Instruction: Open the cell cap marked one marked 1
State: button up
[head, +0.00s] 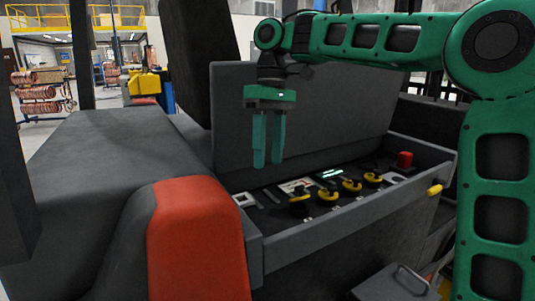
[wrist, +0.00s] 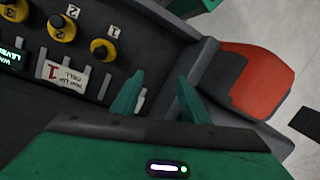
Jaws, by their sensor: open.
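A row of yellow cell caps with black knobs lies in the open dark battery compartment. The cap at the near left end (head: 300,203) is the closest to my gripper. In the wrist view this end cap (wrist: 103,49) is left of the fingers, with a small white plate reading 1 (wrist: 99,30) beside it. My gripper (head: 267,164) points down, open and empty, above the left part of the compartment. In the wrist view its fingers (wrist: 160,76) are apart with nothing between them. The gripper touches no cap.
A card (wrist: 62,74) reads "top up cell 1". A lit display (head: 330,173) and red button (head: 404,160) are in the compartment. The raised grey lid (head: 330,108) stands behind. The front wall (head: 345,217) and orange-red corner (head: 197,240) border it.

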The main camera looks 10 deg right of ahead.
jog(key=d+f+m+t, duration=0.1)
jog(key=d+m+t, duration=0.3)
jog(key=d+t, duration=0.5)
jog(key=w+f, duration=0.1)
jog(key=f, duration=0.2)
jog(key=w+f+g, duration=0.1)
jog(key=f, duration=0.2)
jog(key=w+d+f+g, duration=0.1)
jog(key=w+f, duration=0.1)
jog(key=f, duration=0.2)
jog(key=shift+w, duration=0.1)
jog(key=c, duration=1)
jog(key=shift+w+g, duration=0.15)
jog(key=shift+g, duration=0.15)
